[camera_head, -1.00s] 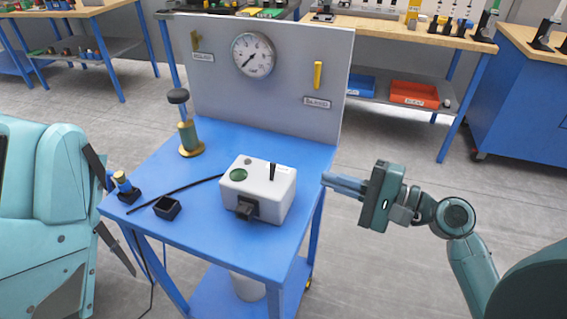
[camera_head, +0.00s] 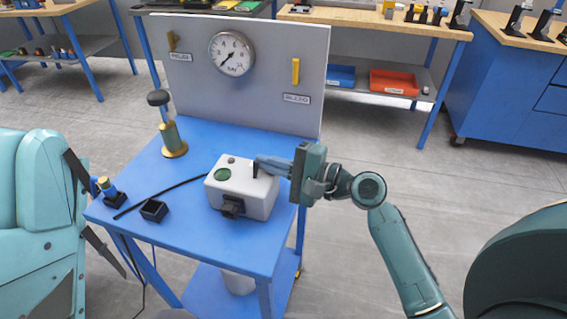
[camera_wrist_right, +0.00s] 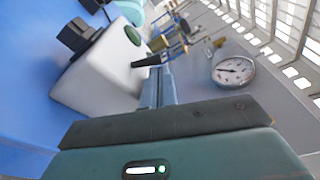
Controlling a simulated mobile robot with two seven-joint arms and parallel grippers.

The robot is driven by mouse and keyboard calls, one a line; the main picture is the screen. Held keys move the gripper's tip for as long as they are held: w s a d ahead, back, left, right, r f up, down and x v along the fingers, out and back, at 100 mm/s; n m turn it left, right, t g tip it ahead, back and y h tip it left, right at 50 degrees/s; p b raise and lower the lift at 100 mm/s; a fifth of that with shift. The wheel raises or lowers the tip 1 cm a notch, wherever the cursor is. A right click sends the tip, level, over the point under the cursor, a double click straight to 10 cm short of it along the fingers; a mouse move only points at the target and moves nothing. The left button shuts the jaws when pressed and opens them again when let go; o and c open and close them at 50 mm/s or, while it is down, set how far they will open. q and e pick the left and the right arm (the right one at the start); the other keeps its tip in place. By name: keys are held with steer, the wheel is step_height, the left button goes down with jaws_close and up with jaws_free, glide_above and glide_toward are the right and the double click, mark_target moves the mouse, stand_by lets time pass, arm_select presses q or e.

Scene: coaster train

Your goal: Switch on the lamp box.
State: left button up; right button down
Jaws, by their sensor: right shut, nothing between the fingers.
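The lamp box (camera_head: 243,197) is a white box with a green lens (camera_head: 222,174) and a small knob on top, standing on the blue table. A black lever (camera_head: 255,171) sticks up from its top near the right; in the right wrist view the lever (camera_wrist_right: 147,61) points toward my fingers. My right gripper (camera_head: 261,163) is shut and empty. Its fingertips are at the lever, on its right side; I cannot tell whether they touch. In the right wrist view the closed fingers (camera_wrist_right: 160,85) lie close beside the box. My left gripper is not in view.
The blue table (camera_head: 200,240) has a grey back panel with a gauge (camera_head: 232,54). A brass-footed pump-like post (camera_head: 173,140) stands behind left. A small black cup (camera_head: 153,210) and a black cable lie left of the box. The table's right edge is under my right arm.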

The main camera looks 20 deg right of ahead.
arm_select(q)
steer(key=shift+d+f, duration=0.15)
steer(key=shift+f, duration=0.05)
arm_select(e)
steer(key=shift+n, duration=0.3)
arm_select(q)
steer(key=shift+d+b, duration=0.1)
steer(key=shift+b, duration=0.25)
arm_select(e)
steer(key=shift+a, duration=0.1)
